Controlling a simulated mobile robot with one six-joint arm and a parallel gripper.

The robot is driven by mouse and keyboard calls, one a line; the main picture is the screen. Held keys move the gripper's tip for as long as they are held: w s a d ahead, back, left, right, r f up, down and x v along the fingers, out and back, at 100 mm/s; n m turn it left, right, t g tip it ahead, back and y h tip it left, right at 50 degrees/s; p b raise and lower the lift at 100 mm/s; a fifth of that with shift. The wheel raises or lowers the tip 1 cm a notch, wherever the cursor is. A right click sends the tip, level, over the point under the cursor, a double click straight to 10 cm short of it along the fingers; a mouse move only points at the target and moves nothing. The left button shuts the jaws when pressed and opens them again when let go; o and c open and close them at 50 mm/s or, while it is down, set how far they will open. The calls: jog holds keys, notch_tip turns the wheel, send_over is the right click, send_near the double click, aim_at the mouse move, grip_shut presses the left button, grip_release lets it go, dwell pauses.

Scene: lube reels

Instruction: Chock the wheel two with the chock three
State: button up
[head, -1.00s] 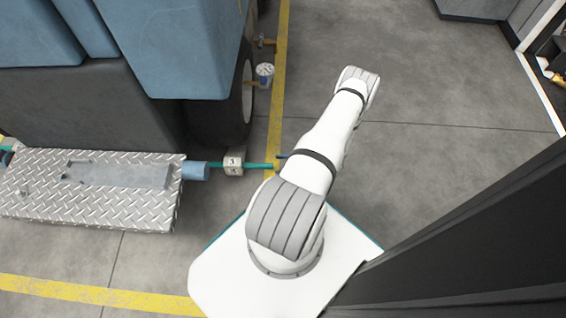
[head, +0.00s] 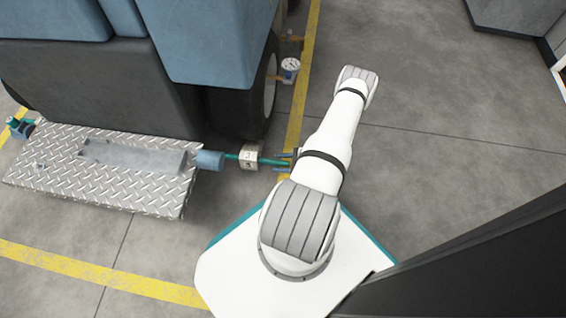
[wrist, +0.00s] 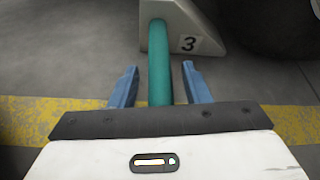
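The chock three (head: 249,155) is a pale wedge with a teal handle (head: 273,162), standing on the floor beside a dark tyre (head: 243,105). In the wrist view the chock (wrist: 176,28) shows its "3" label, and its handle (wrist: 160,62) runs back between my fingers. My gripper (wrist: 160,82) is open, a blue finger on each side of the handle with gaps between. In the head view my gripper (head: 284,162) is at the handle's free end, partly hidden by my arm. No number shows on the tyre, so I cannot tell if it is wheel two.
The blue vehicle (head: 205,45) stands above the chock. Open floor (head: 440,85) lies to the right.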

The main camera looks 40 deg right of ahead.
grip_shut()
jog(key=shift+d, duration=0.1)
dwell(0.4)
jog(key=shift+w+d, duration=0.95)
jog(key=shift+d, duration=0.1)
jog(key=shift+w+d, duration=0.15)
jog(key=shift+d, duration=0.2)
jog(key=shift+o, duration=0.7)
grip_release()
